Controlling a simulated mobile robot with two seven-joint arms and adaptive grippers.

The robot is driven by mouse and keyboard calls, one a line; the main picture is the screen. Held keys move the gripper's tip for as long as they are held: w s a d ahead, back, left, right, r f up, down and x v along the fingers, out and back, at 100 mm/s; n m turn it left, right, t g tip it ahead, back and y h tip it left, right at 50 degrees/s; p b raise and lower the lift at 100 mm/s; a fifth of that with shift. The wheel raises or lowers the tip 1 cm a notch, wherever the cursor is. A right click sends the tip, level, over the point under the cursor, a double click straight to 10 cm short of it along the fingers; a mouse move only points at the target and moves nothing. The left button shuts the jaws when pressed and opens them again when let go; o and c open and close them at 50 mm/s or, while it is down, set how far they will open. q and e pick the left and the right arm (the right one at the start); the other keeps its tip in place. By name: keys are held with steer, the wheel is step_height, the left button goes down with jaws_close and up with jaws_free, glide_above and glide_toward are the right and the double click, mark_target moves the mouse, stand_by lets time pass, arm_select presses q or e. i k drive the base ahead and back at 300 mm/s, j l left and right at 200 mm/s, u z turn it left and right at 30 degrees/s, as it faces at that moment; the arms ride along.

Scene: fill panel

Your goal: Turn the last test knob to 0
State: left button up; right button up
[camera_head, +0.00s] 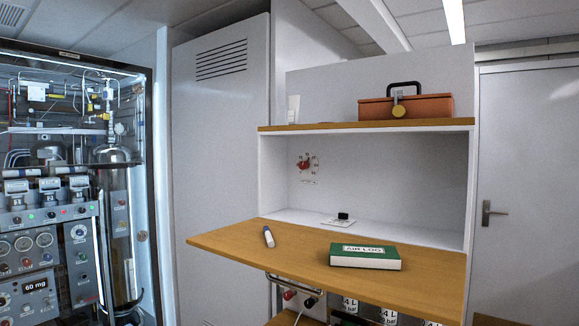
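Neither of my grippers is in view. I cannot tell which knob is the last test knob. A small red knob or pointer (304,165) with marks around it is on the back wall of the cubby above the desk; its setting is too small to read. A panel at the left has a dark round knob (78,232) on a grey plate. Under the desk, a red knob (289,294) and a dark knob (309,302) show partly beneath the desk's front edge. Their settings cannot be read.
A wooden fold-out desk (225,243) juts forward, carrying a green "AIR LOG" book (365,257) and a marker (268,237). A brown toolbox (430,106) sits on the shelf above. An equipment cabinet (160,180) with gauges stands left, a door (530,180) right.

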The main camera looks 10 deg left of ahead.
mark_target(303, 165)
steer(key=i+l+u, duration=0.2)
steer(key=l+u, duration=0.2)
steer(key=l, duration=0.15)
steer(key=i+l+u, duration=0.2)
steer(key=l, duration=0.15)
steer(key=i+l+u, duration=0.15)
steer(key=l, duration=0.2)
